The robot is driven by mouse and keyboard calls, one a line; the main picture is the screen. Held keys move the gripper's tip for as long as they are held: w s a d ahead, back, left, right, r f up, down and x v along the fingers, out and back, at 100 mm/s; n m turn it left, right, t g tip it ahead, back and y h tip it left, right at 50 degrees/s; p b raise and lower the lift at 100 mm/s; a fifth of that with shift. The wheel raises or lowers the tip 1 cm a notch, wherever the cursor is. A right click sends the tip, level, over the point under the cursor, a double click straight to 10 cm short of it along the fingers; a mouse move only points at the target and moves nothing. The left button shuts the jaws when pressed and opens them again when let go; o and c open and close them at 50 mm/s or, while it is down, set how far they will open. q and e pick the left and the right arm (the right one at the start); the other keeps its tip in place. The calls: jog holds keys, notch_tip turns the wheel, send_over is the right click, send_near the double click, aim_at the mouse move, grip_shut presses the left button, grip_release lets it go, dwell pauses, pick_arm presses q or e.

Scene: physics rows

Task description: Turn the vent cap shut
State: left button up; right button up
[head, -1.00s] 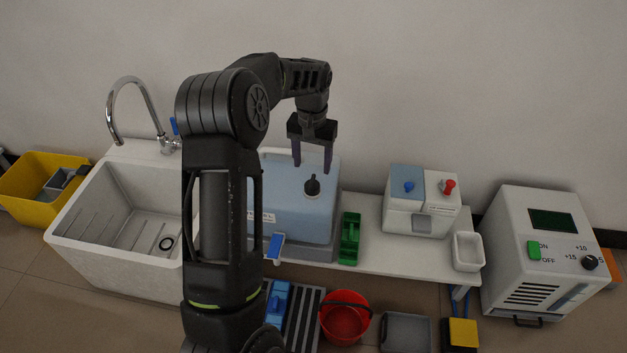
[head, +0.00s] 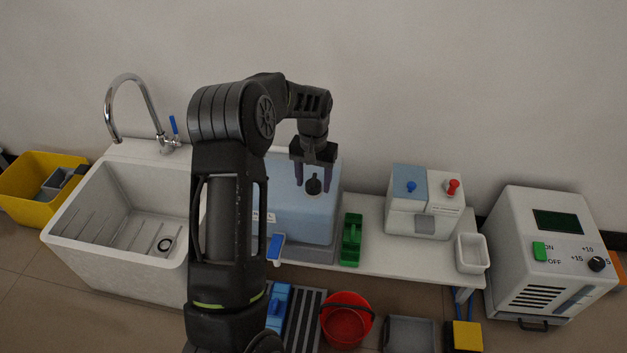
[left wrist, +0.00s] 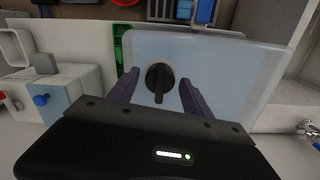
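The vent cap (head: 313,185) is a small black round knob with a raised grip bar, on top of a light blue box (head: 290,215). It also shows in the left wrist view (left wrist: 159,79), with its bar pointing toward the gripper. My left gripper (head: 315,187) points down above the box, its dark fingers spread on either side of the cap. In the left wrist view the fingers (left wrist: 157,92) are apart, with a gap between each finger and the cap. Part of the box is hidden behind my left arm. My right gripper is not in view.
A white sink (head: 120,220) with a tap stands left. Right of the box are a green holder (head: 351,240), a blue and white unit (head: 424,203) with blue and red knobs, a white cup (head: 472,254) and a control box (head: 545,255). A red bucket (head: 346,322) is on the floor.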

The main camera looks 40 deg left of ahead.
pick_arm(q)
grip_shut()
dwell(0.4)
